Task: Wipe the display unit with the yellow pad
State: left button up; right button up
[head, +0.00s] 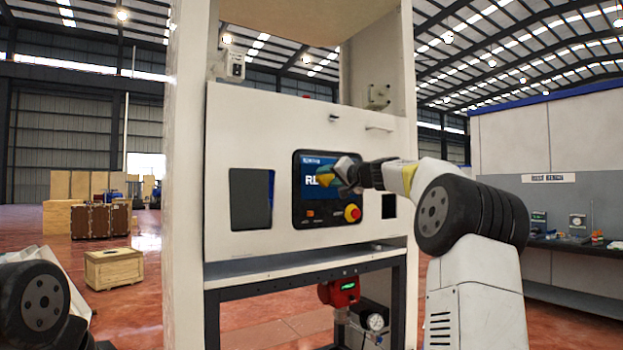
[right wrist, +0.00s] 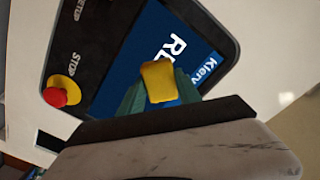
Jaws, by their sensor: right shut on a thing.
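The display unit (head: 308,212) is a black panel with a blue screen on the white front of the dispenser frame. A red and yellow stop knob (head: 352,213) sits at its lower right. My right gripper (head: 337,177) is in front of the screen, shut on the yellow pad (head: 325,171). In the right wrist view the yellow pad (right wrist: 158,82), with a blue part below it, is between green fingertips and overlaps the screen (right wrist: 135,60). I cannot tell whether the pad touches the screen. My left gripper does not show; only part of my left arm is at the lower left.
The white cabinet (head: 230,130) has a dark opening (head: 251,199) left of the display and a smaller one right of it. A ledge (head: 290,266) runs below. A red gauge device (head: 340,292) is under it. A wooden crate (head: 113,268) stands on the floor at left.

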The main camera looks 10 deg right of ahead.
aim_at(311, 177)
jog(key=shift+w+d, duration=1.15)
jog(key=shift+d, duration=2.15)
jog(key=shift+s+a, duration=0.65)
jog(key=shift+a, duration=1.15)
jog(key=shift+s+a, duration=0.65)
jog(key=shift+a, duration=1.15)
jog(key=shift+s+a, duration=0.65)
jog(key=shift+a, duration=1.15)
jog(key=shift+v, duration=3.05)
jog(key=v, duration=0.3)
jog(key=shift+f, duration=0.1)
